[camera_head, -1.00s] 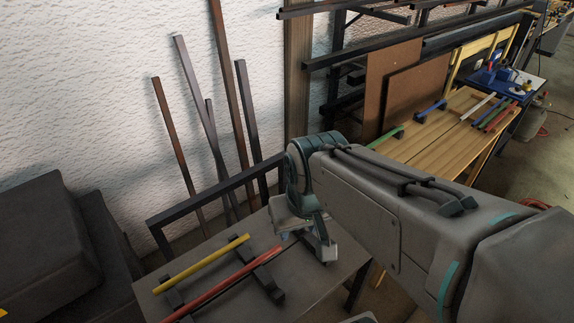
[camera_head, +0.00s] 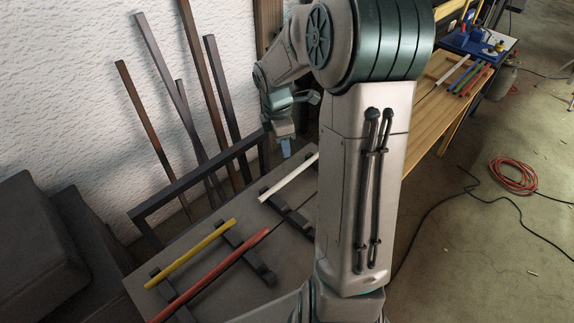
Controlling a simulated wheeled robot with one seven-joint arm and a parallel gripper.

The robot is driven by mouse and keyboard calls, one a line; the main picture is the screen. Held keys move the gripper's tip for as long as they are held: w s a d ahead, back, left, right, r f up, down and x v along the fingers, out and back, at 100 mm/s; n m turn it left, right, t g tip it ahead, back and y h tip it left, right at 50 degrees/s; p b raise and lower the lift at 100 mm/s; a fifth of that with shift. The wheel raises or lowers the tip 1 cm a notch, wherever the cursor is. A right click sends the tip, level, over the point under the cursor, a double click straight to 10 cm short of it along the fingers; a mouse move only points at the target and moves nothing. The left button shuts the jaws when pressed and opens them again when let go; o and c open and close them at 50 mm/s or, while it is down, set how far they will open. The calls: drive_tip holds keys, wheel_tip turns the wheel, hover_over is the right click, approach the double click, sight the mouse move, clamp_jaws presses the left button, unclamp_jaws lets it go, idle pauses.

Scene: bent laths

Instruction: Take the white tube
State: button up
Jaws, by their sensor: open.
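A white tube (camera_head: 288,179) lies slanting across dark supports on the grey table (camera_head: 222,241), its right end running behind my arm. My gripper (camera_head: 286,149) hangs pointing down above and behind the tube's visible part, apart from it. Nothing shows between its fingers, which are small and partly hidden at this angle. A second white tube (camera_head: 453,69) lies on the wooden bench at the far right, beside coloured ones.
A yellow tube (camera_head: 193,252) and a red tube (camera_head: 207,277) lie on dark supports (camera_head: 257,268) left of the white tube. Dark bars (camera_head: 186,97) lean against the wall behind the table. A red cable (camera_head: 513,175) lies on the floor at right.

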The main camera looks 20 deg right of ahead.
drive_tip(key=w+d+f+n+y, duration=0.1)
drive_tip(key=w+d+f+n, duration=0.4)
drive_tip(key=f+n, duration=0.15)
drive_tip(key=p, duration=0.2)
hover_over(292, 173)
drive_tip(key=shift+m, duration=0.25)
drive_tip(key=f, duration=0.9)
drive_tip(key=shift+s+a, duration=0.1)
drive_tip(key=shift+s, duration=0.1)
drive_tip(key=shift+w+d+f+p, duration=0.1)
drive_tip(key=shift+f+p, duration=0.1)
drive_tip(key=shift+f, duration=1.1)
drive_tip(key=shift+w+d+f+p, duration=0.1)
drive_tip(key=shift+f+p, duration=0.1)
drive_tip(key=shift+f, duration=1.1)
clamp_jaws()
